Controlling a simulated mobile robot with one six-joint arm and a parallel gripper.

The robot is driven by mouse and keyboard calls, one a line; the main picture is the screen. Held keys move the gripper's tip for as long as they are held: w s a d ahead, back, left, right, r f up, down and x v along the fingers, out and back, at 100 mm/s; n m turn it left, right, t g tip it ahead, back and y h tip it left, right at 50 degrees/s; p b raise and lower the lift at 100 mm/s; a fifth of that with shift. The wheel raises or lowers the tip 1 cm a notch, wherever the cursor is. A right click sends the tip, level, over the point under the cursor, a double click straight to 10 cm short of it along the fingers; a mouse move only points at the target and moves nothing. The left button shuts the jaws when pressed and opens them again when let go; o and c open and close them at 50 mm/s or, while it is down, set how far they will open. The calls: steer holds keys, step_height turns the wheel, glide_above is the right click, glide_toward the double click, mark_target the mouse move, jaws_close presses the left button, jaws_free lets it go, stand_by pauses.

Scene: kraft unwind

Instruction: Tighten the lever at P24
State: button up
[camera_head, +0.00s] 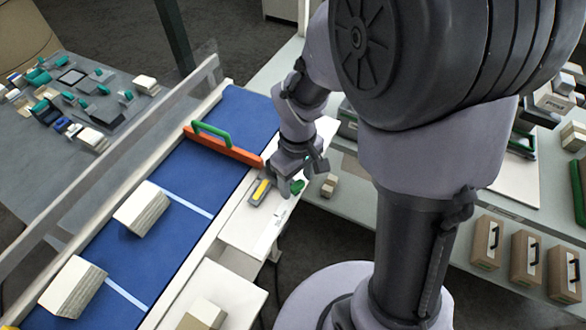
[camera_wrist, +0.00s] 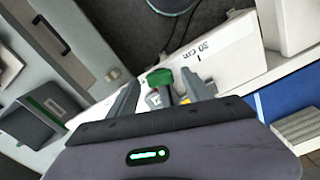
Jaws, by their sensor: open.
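A small green-topped lever (camera_head: 297,187) stands at the edge of the white side ledge beside the blue conveyor. In the wrist view its green head (camera_wrist: 160,77) and grey body show between my fingers. My gripper (camera_head: 291,181) is open above and around the lever, with one finger on either side in the wrist view (camera_wrist: 164,91). I cannot tell whether either finger touches it. No P24 marking is readable. A grey piece with a yellow strip (camera_head: 260,190) lies on the ledge to the left, and a bit of yellow shows behind the lever in the wrist view.
An orange bar with a green handle (camera_head: 222,146) crosses the blue belt (camera_head: 180,185), which carries paper stacks (camera_head: 142,208). A white panel marked "30 cm" (camera_wrist: 215,50) is near my fingers. Brown boxes (camera_head: 525,253) stand at right. A grey table (camera_head: 90,115) holds clutter at left.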

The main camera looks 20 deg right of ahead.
steer(key=shift+f, duration=0.2)
jaws_close()
stand_by(1.3)
